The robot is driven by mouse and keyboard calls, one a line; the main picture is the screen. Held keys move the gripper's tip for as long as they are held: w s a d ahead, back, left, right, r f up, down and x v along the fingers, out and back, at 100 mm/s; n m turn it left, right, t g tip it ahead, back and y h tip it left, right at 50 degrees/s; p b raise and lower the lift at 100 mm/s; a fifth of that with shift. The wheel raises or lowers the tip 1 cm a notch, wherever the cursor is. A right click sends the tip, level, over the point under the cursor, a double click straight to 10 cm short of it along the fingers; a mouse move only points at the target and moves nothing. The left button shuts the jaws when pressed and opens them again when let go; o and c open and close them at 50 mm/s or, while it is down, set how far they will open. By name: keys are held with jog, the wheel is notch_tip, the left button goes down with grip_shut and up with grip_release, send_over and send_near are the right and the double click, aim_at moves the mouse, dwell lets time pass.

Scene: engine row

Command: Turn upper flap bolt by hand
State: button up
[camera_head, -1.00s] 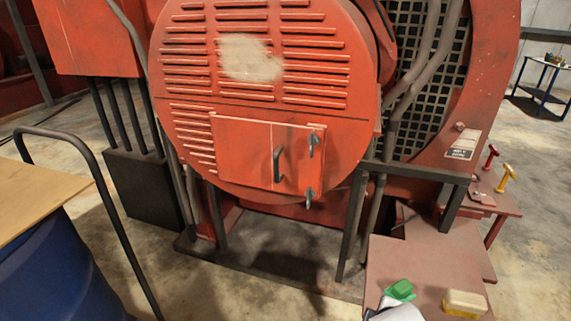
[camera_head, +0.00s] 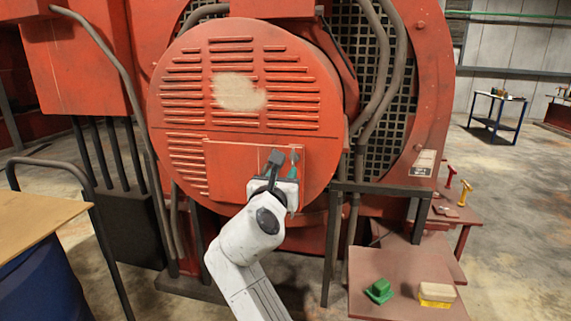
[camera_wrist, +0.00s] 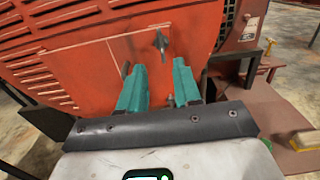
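The upper flap bolt (camera_wrist: 160,43), a small dark grey turning piece, shows in the wrist view near the right edge of the red flap (camera_wrist: 85,75). My gripper (camera_wrist: 158,66) has two teal fingers, spread apart with no object visibly held between them. The bolt appears just beyond the fingertips, between their lines and apart from them in the picture. In the head view, my gripper (camera_head: 293,168) is in front of the right part of the flap (camera_head: 230,172) and hides most of the bolt area. A small grey part, perhaps the lower bolt, shows between the finger bases.
A dark frame (camera_head: 333,235) stands right of the flap. A low red table (camera_head: 390,300) at right holds a green block (camera_head: 379,290) and a cream-and-yellow block (camera_head: 437,294). A blue drum (camera_head: 45,290) with a board on top (camera_head: 35,225) stands at left.

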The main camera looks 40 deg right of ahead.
aim_at(293, 159)
jog(key=x, duration=0.9)
jog(key=shift+w+d+p, duration=0.2)
jog(key=shift+d+p, duration=0.1)
jog(key=shift+d, duration=0.05)
jog(key=shift+c, duration=0.2)
grip_shut()
